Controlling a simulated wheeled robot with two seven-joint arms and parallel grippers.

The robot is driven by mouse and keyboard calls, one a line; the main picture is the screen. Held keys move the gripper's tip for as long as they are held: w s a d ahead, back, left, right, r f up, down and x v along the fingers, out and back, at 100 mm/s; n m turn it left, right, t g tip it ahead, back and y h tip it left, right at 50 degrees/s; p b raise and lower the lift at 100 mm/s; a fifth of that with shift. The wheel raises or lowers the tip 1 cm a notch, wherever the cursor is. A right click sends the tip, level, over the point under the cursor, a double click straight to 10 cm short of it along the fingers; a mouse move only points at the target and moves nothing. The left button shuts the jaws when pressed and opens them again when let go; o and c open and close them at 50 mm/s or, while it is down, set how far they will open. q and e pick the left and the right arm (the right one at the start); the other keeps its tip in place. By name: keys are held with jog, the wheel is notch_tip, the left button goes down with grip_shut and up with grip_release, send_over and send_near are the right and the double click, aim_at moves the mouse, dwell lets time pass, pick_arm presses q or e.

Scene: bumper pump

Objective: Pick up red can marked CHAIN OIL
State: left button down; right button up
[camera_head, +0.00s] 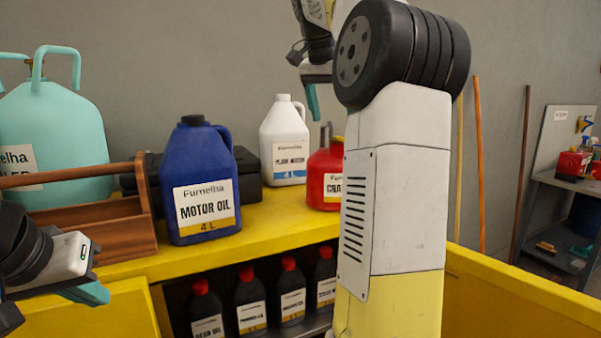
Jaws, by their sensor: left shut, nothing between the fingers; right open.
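The red can (324,177) stands upright on the yellow shelf top, right of the white jug. Its label is partly readable, and its right side is hidden behind my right arm. My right gripper (312,100) is at the top middle, above and a little left of the can and apart from it. It is open, with a teal finger pointing down; the rest of it is partly hidden by the arm. My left gripper (88,293) is at the lower left, in front of the yellow cabinet, shut and empty, far from the can.
A blue MOTOR OIL jug (203,185), a white jug (284,140), a teal tank (55,145) and a wooden carrier (100,225) stand on the yellow shelf top (270,232). A dark case (248,177) is behind the blue jug. Several dark bottles (251,299) stand below.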

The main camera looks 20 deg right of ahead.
jog(key=shift+w+d+f, duration=0.15)
jog(key=shift+w+d, duration=0.05)
jog(key=shift+w, duration=0.05)
send_over(332, 162)
jog(key=w+d, duration=0.4)
jog(key=f, duration=0.6)
jog(key=shift+s+a+f, duration=0.2)
jog(key=shift+f, duration=0.05)
jog(key=shift+c, duration=0.2)
